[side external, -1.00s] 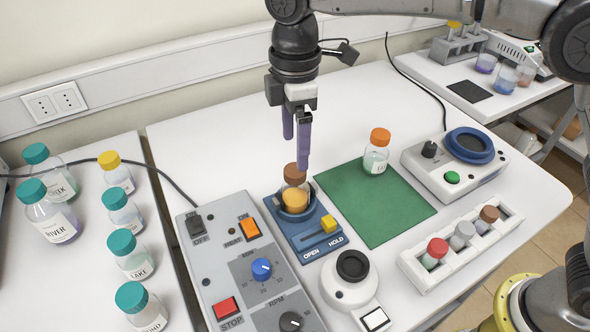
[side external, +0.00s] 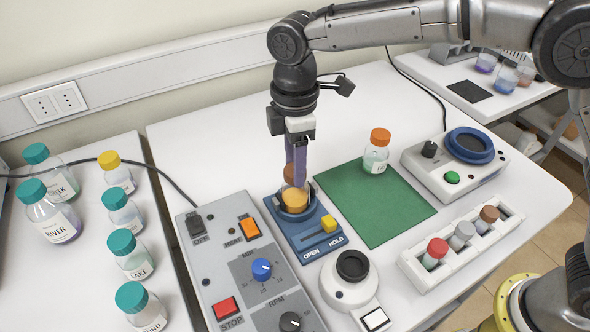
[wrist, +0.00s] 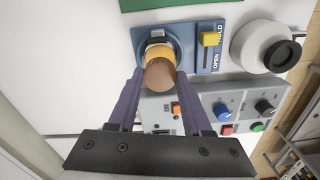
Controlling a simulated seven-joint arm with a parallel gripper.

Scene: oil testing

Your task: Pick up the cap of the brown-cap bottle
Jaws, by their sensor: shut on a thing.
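The brown cap (side external: 289,172) sits on top of the bottle with orange liquid (side external: 295,201), which stands upright in the round socket of the blue holder (side external: 283,233). My gripper (side external: 298,180) points down from above, its purple fingers shut on the brown cap. In the side view the fingers hide part of the cap. In the wrist view the cap (wrist: 160,74) shows between the two fingertips, with the orange bottle just behind it. The holder has a yellow lever (side external: 329,223) beside OPEN and HOLD labels.
A control panel (side external: 225,262) stands left of the holder, and a white device with a black knob (side external: 352,267) in front. An orange-cap bottle (side external: 377,152) stands on the green mat (side external: 385,215). A white rack (side external: 411,268) holds several small capped vials at right.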

